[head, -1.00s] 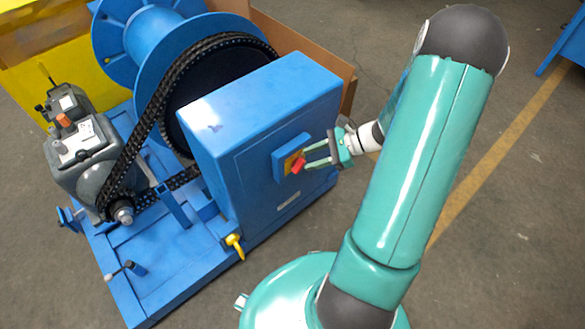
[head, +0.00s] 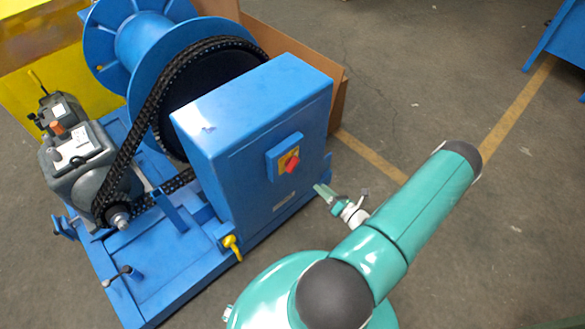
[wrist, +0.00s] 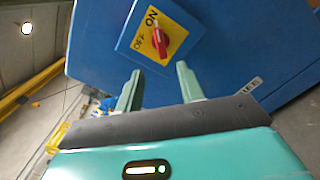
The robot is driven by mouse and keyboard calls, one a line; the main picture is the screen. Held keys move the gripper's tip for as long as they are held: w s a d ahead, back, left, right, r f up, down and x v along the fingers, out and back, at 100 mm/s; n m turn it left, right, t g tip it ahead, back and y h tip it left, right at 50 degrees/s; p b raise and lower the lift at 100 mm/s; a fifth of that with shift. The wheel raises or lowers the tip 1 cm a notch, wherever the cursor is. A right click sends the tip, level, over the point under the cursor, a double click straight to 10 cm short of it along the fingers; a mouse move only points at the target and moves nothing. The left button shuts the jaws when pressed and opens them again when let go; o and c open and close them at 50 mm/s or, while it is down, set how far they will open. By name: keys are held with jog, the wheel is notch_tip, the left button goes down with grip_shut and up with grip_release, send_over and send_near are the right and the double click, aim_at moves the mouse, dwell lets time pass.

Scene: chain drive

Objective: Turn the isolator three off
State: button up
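The isolator is a red rotary handle (head: 292,163) on a yellow plate, mounted on a blue switch box on the blue cabinet's face. In the wrist view the red handle (wrist: 161,39) stands near the top centre, with ON and OFF printed on the plate. Its long side looks roughly in line with the ON mark. My gripper (head: 319,189) is away from the handle, to its lower right in the head view. In the wrist view my gripper (wrist: 159,70) has its two fingers apart with nothing between them, below the switch plate.
The blue cabinet (head: 235,112) stands on a blue base frame beside a chain (head: 140,135), a blue drum (head: 145,38) and a grey motor unit (head: 75,155). A yellow lever (head: 232,246) sticks out low on the frame. The floor right of the cabinet is open.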

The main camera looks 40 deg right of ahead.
aim_at(296, 166)
jog(key=w, duration=1.3)
jog(key=shift+w+a, duration=0.1)
jog(key=shift+w, duration=0.1)
grip_shut()
